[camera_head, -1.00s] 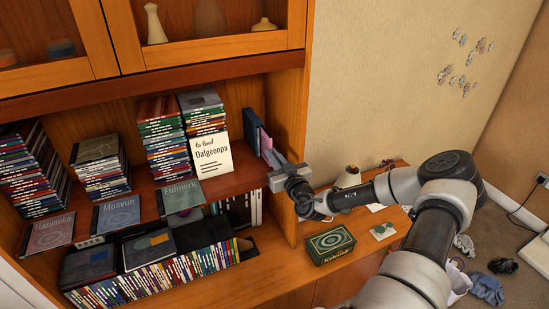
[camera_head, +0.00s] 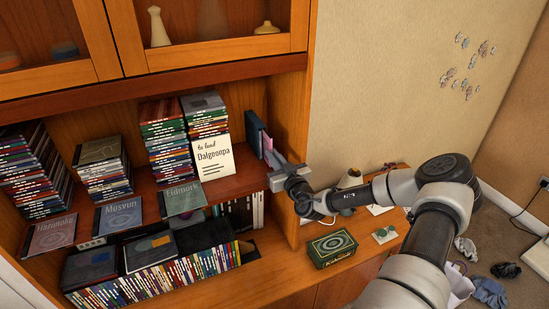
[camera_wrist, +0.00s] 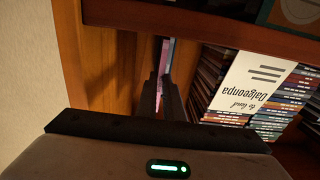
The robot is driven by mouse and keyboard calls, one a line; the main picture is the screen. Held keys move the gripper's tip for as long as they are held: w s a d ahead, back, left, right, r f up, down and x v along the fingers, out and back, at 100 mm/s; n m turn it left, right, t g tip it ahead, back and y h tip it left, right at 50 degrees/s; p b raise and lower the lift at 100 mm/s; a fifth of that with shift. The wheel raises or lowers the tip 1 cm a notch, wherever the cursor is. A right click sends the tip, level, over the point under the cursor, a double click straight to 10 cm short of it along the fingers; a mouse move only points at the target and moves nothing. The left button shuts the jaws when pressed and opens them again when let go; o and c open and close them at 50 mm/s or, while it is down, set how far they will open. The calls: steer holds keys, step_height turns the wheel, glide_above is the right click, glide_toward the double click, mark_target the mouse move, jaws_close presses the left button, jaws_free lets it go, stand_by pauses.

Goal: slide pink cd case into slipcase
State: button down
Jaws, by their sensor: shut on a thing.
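The pink cd case (camera_head: 266,142) stands upright at the right end of the upper shelf, partly hidden by my gripper. It also shows as a thin pink-violet edge in the wrist view (camera_wrist: 168,55). My gripper (camera_head: 275,158) is shut on the pink case, reaching in from the right. In the wrist view the two dark fingers (camera_wrist: 166,85) close around its near edge. A dark blue slipcase (camera_head: 253,132) stands upright just left of the pink case. I cannot tell whether the pink case is inside it or beside it.
A white card reading "to lend Dalgeonpa" (camera_head: 212,157) leans on case stacks (camera_head: 164,135) to the left. The wooden side panel (camera_head: 290,120) is close on the right. A green box (camera_head: 332,247) sits on the lower surface below my arm.

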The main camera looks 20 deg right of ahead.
steer(key=shift+w, duration=1)
steer(key=c, duration=1.8)
jaws_free()
steer(key=shift+s+d, duration=0.15)
steer(key=shift+s, duration=3.85)
